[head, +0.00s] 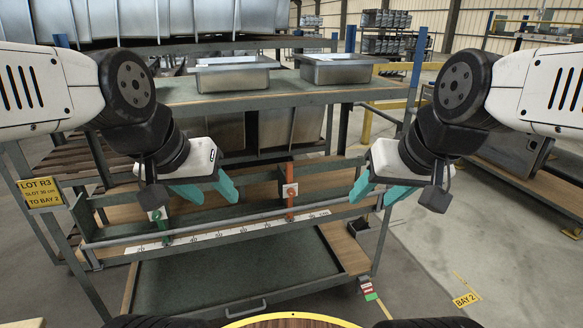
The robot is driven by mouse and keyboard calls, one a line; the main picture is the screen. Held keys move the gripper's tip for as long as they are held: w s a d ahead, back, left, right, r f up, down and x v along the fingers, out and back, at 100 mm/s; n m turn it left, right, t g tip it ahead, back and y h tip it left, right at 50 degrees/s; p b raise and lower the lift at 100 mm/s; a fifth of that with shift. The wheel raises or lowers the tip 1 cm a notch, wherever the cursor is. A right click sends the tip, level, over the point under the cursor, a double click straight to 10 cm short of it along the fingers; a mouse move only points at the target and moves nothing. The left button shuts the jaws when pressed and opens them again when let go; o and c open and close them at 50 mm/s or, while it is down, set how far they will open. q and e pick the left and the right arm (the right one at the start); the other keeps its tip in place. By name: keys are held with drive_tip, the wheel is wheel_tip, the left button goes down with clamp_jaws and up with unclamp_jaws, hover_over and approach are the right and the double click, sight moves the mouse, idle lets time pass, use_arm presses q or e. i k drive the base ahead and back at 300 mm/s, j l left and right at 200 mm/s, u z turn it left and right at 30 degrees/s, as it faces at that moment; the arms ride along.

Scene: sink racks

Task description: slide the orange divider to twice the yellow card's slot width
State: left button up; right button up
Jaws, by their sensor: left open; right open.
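The orange divider (290,190) stands upright on the rack's lower shelf, right of the middle, at the rail. A green divider (161,226) stands further left on the same rail. A white scale strip (232,232) runs along the front below both; its numbers are too small to read surely. The yellow card (40,193) hangs at the far left and reads "LOT R3", a slot width that looks like 30 cm, and "TO BAY 2". My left gripper (209,198) is open and empty between the dividers. My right gripper (376,199) is open and empty, right of the orange divider.
Two metal sinks (232,75) (340,69) stand on the upper shelf (290,93). A grey bar (230,218) runs along the lower shelf's front. A lower green tray (235,270) with a handle lies beneath. Floor at right is open, with a "BAY 2" sign (466,300).

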sight(284, 182)
drive_tip(key=u, duration=1.8)
drive_tip(key=z, duration=0.4)
drive_tip(key=l+z, duration=0.1)
drive_tip(key=z, duration=0.75)
drive_tip(key=l+z, duration=0.1)
drive_tip(key=z, duration=0.35)
drive_tip(key=i+l, duration=0.1)
drive_tip(key=l, duration=0.4)
drive_tip(key=i+l, duration=0.1)
drive_tip(key=l, duration=0.35)
